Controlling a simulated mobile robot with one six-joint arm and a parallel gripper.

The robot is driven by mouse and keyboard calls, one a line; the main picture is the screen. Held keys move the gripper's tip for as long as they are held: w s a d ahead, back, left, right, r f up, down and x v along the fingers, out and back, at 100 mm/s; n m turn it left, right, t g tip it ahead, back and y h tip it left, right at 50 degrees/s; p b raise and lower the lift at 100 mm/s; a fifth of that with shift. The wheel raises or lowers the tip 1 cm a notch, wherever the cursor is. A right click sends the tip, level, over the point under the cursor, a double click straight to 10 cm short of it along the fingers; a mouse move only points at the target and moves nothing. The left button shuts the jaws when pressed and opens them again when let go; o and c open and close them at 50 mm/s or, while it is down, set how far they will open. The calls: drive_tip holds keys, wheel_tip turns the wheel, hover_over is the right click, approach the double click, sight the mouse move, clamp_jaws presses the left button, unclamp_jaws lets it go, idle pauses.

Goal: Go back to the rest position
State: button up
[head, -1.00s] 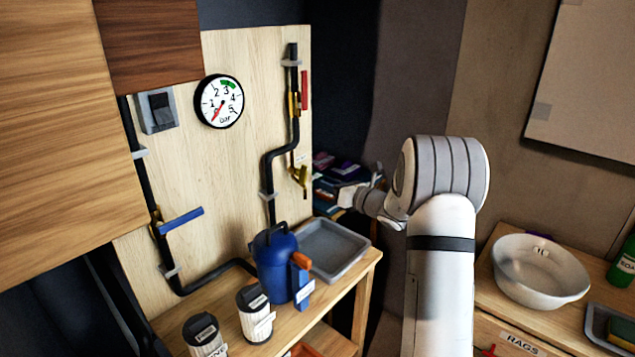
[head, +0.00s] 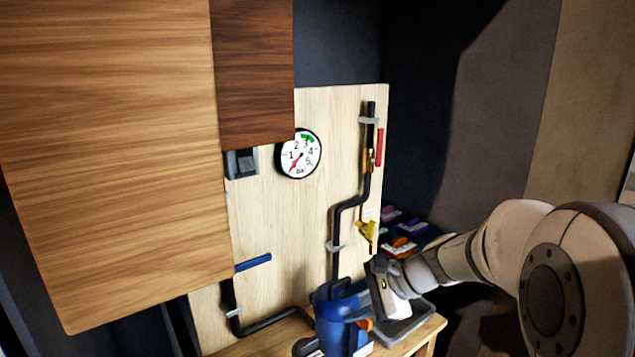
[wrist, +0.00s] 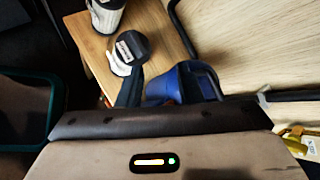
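My arm reaches in from the right of the head view, and my gripper (head: 380,288) is above the grey tray and just right of the blue canister (head: 338,320). The gripper is small and dark there, and its fingers cannot be made out. In the wrist view the gripper's body fills the bottom, with a small lit indicator on it; no finger opening shows. No held object can be seen. The blue canister also shows in the wrist view (wrist: 190,84), beyond the gripper body.
A wooden board carries a gauge (head: 298,154), black pipes, a blue lever (head: 253,262) and a yellow valve (head: 367,231). A wooden cabinet (head: 110,150) hangs at left. The grey tray (head: 412,325) lies on the bench. Dark-capped containers (wrist: 130,48) stand near the canister.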

drive_tip(key=s+d+f+n+h, duration=0.1)
drive_tip(key=s+d+n+h, duration=0.3)
drive_tip(key=s+n, duration=0.3)
drive_tip(key=s+d+n+h, duration=0.3)
drive_tip(key=s+n+h, duration=0.2)
drive_tip(key=s, duration=0.6)
drive_tip(key=shift+s+d+f+n+g+p, duration=0.2)
drive_tip(key=shift+d+f+n+g+p, duration=0.2)
drive_tip(key=shift+n, duration=0.7)
